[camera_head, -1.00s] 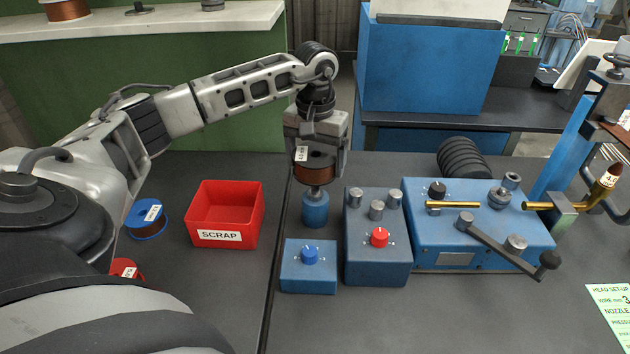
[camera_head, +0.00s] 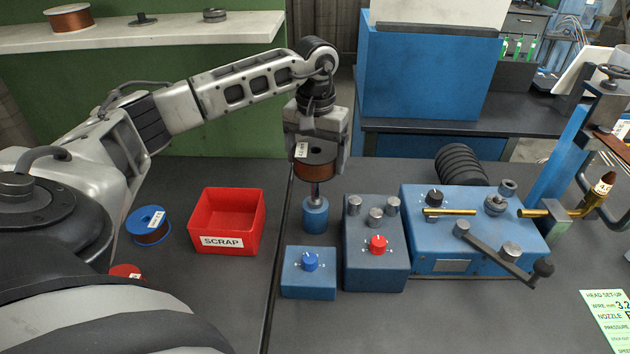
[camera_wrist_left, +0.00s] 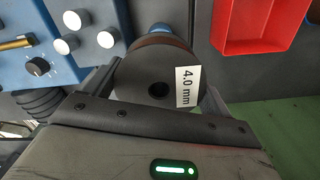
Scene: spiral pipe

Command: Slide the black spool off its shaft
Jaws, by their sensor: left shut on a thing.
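The black spool (camera_head: 317,155), wound with copper-brown wire and labelled 4.0 mm, is between the fingers of my left gripper (camera_head: 315,160), which is shut on it. It stands above a blue cylindrical base (camera_head: 315,217). The grey shaft (camera_head: 315,193) shows between the base and the spool's underside; I cannot tell whether its tip is still inside the spool. In the left wrist view, the spool (camera_wrist_left: 140,85) fills the space between the fingers, and its centre hole is dark with no shaft tip visible. My right gripper is not in view.
A red SCRAP bin (camera_head: 227,215) and a blue spool (camera_head: 148,224) stand left of the base. A blue box with a blue knob (camera_head: 309,272) is in front, and a blue control box (camera_head: 375,255) is close on the right. A shelf (camera_head: 180,27) runs behind.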

